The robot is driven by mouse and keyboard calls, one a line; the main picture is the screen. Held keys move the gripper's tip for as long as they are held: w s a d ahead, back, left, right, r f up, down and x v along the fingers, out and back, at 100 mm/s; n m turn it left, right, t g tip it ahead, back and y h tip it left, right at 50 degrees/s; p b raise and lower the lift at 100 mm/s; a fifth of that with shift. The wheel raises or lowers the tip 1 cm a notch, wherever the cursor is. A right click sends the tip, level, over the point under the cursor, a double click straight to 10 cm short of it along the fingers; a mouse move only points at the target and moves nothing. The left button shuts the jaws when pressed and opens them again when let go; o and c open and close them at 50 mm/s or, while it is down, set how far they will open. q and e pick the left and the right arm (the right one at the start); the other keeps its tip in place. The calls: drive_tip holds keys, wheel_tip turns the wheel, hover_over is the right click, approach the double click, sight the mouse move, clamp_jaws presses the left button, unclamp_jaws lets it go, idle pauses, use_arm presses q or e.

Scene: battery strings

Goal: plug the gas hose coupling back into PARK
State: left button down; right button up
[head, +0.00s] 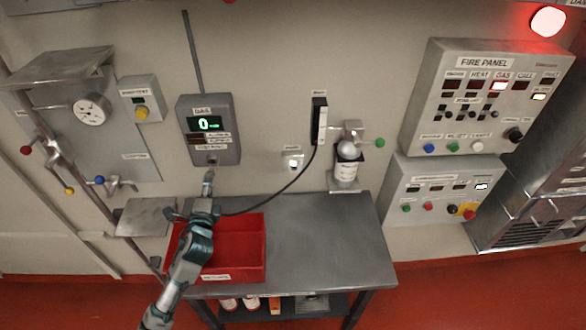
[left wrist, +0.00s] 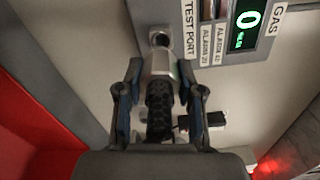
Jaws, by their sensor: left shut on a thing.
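My left gripper (head: 207,196) is shut on the hose coupling (head: 208,177), just below the grey GAS meter (head: 222,152). In the left wrist view the coupling (left wrist: 160,92), with a silver front and black ribbed grip, sits between both fingers of the gripper (left wrist: 160,82). Its silver end points at the TEST PORT fitting (left wrist: 160,38); I cannot tell whether they touch. The dark hose (head: 272,204) curves right and up to a black wall unit (head: 319,122). A small white wall socket (head: 292,161), its label too small to read, is right of the meter. My right gripper is out of view.
A red tray (head: 255,262) stands on the grey table (head: 330,240) under my left arm. A bottle in a bracket (head: 346,168) is right of the socket. The fire panel (head: 485,95) is at far right. The table's right half is clear.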

use_arm(q)
drive_tip(key=shift+s+p, duration=0.65)
drive_tip(key=shift+s, duration=1.2)
